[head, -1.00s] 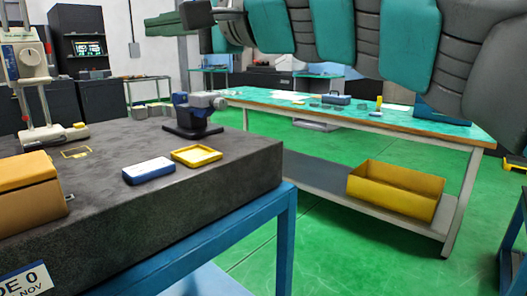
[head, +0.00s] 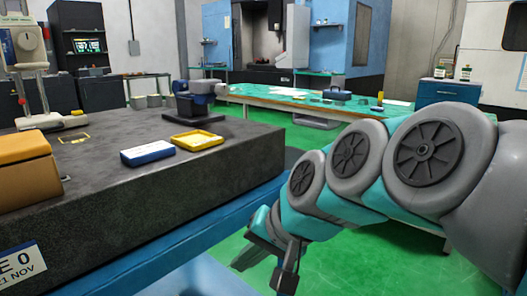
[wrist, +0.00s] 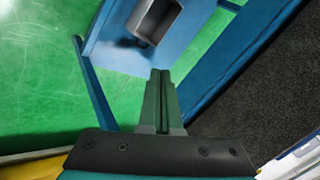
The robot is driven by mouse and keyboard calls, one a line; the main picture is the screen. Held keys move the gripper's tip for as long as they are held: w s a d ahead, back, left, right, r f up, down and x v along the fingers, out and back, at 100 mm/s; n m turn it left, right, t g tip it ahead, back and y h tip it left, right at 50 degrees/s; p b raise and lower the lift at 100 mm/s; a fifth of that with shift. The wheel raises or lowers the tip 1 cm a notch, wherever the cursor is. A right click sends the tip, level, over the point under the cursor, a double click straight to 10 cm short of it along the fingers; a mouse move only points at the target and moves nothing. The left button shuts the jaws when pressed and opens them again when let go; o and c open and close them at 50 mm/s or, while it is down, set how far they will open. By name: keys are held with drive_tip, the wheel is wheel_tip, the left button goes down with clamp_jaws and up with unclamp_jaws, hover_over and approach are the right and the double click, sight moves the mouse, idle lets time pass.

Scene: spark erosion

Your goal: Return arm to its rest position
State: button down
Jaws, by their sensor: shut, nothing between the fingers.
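In the head view my arm bends down at the right, over the floor beside the granite table (head: 230,165). My gripper (head: 284,284) hangs low at the bottom middle, beside the table's blue frame (head: 185,238). In the wrist view my gripper (wrist: 162,74) has its two fingers together with nothing between them. Past the fingertips is a blue stand with a grey open bin (wrist: 153,22).
On the granite are an orange box (head: 24,174), a blue-and-white box (head: 147,152), a yellow tray (head: 197,140), a vise (head: 196,102) and a height gauge (head: 30,55). A teal-topped bench (head: 290,102) stands behind. Green floor (head: 335,268) shows around my arm.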

drive_tip(key=s+d+f+n+g+h+b, duration=0.2)
drive_tip(key=s+d+f+g+h, duration=0.3)
drive_tip(key=s+d+f, duration=1.2)
wheel_tip(320, 180, down, 4)
drive_tip(key=shift+s+d+r+g+h, duration=0.15)
drive_tip(key=shift+s+d+g+h, duration=0.25)
drive_tip(key=shift+d+h, duration=0.25)
drive_tip(key=shift+a, duration=0.1)
